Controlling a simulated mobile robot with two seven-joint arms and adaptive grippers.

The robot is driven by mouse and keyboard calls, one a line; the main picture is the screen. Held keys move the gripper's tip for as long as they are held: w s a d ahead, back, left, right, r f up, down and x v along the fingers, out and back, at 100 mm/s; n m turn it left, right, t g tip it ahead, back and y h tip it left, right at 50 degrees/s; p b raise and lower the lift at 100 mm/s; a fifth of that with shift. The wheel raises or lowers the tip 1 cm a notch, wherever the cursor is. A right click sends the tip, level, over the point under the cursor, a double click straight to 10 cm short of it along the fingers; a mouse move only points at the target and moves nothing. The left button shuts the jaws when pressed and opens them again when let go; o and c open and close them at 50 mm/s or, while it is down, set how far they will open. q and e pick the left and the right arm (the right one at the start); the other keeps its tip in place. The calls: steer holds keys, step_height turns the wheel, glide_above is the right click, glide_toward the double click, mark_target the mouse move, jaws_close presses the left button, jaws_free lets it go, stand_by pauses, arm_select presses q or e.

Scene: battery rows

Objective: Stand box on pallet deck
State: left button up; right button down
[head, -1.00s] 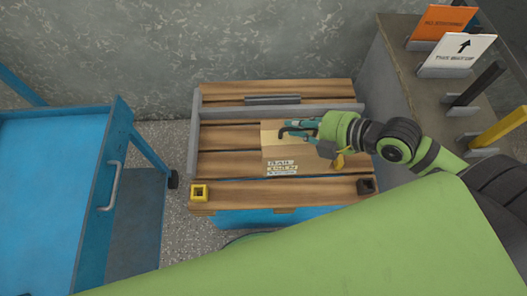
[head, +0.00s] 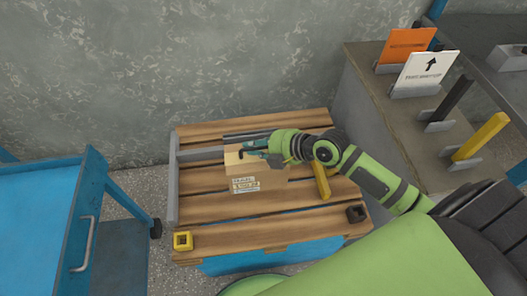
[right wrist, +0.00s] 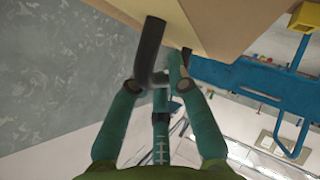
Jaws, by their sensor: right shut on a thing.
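The cardboard box (head: 272,178) is light brown with a white printed label on its front face. It is over the back-left part of the slatted wooden pallet deck (head: 290,228), near the grey rail. My right gripper (head: 258,148) is shut on the box's upper part. In the right wrist view the box (right wrist: 225,25) fills the top, with the dark fingertips of my right gripper (right wrist: 168,62) at it. The box looks roughly level, but I cannot tell if its underside touches the deck. My left gripper is out of view.
A grey rail (head: 200,153) runs along the deck's back, with another at its left edge. A yellow bar (head: 321,182) is right of the box. Yellow (head: 182,241) and dark (head: 356,214) blocks mark the front corners. A blue cart (head: 55,225) stands left, a sign bench (head: 375,120) right.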

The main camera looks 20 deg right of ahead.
steer(key=shift+w+a, duration=0.1)
steer(key=shift+w, duration=0.4)
step_height(320, 180, down, 3)
steer(key=shift+r, duration=0.1)
steer(key=shift+f+b, duration=0.3)
steer(key=shift+f, duration=0.1)
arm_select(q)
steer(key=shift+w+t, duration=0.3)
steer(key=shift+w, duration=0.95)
arm_select(e)
steer(key=shift+f, duration=0.15)
steer(key=c, duration=1.6)
jaws_free()
steer(key=shift+s+f, duration=0.15)
steer(key=shift+f, duration=0.2)
steer(key=o, duration=0.4)
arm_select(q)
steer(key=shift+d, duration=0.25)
arm_select(e)
steer(key=shift+s, duration=0.1)
steer(key=shift+r, duration=0.1)
